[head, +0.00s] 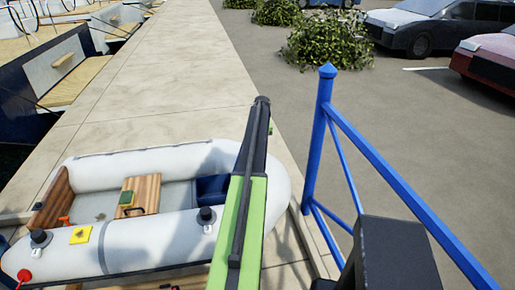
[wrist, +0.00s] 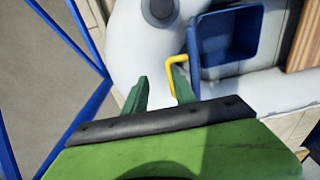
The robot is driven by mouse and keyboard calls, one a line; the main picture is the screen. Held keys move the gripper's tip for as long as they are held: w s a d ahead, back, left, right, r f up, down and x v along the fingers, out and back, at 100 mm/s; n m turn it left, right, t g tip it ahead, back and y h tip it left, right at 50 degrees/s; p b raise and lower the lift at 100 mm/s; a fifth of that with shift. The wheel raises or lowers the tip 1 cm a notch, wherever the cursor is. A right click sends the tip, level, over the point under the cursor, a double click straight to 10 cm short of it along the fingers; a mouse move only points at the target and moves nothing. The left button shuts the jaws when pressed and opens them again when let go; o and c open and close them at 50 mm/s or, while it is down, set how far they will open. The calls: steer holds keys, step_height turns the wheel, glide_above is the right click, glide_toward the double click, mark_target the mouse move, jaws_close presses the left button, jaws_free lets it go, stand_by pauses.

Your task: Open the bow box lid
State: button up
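The bow box (head: 213,188) is blue and sits at the bow end of a grey-white inflatable dinghy (head: 150,235), partly hidden behind my arm in the head view. In the wrist view the box (wrist: 228,38) shows a pale blue rim around a darker blue face; I cannot tell whether this is a lid or the inside. A bent yellow handle (wrist: 177,59) stands at its left side. My gripper (wrist: 158,78) is open, with green fingers apart. The handle lies by the right fingertip; contact is unclear. The head view does not clearly show the fingers.
A blue railing (head: 318,130) stands right of my arm, close to the dinghy. A wooden seat (head: 139,194) lies across the dinghy. The paved dock (head: 150,90) beyond is clear. Bushes (head: 330,38) and parked cars are farther off.

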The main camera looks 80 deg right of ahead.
step_height(320, 180, up, 11)
steer(key=p, duration=0.9)
steer(key=shift+s+f, duration=0.15)
steer(key=shift+f, duration=0.05)
